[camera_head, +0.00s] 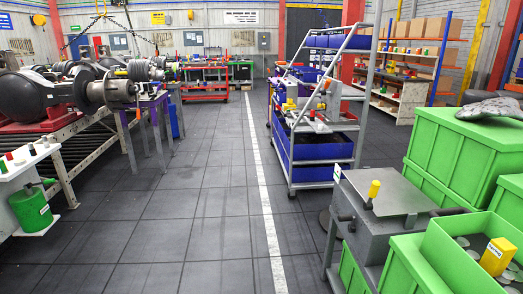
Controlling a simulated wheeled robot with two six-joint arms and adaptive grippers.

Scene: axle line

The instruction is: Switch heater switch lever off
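A grey metal cabinet (404,228) stands at the lower right, among green crates. A short upright yellow-handled part (373,190) rises from its top on a dark stem; it looks like a lever, but I cannot tell if it is the heater switch. No label or on/off mark is legible. Neither of my grippers is in view.
Green crates (452,150) crowd the right; one holds a yellow box (497,256) and grey discs. A shelf trolley with blue bins (318,150) stands behind the cabinet. At left is a bench with axle parts (118,92). The tiled floor (190,210) between is clear.

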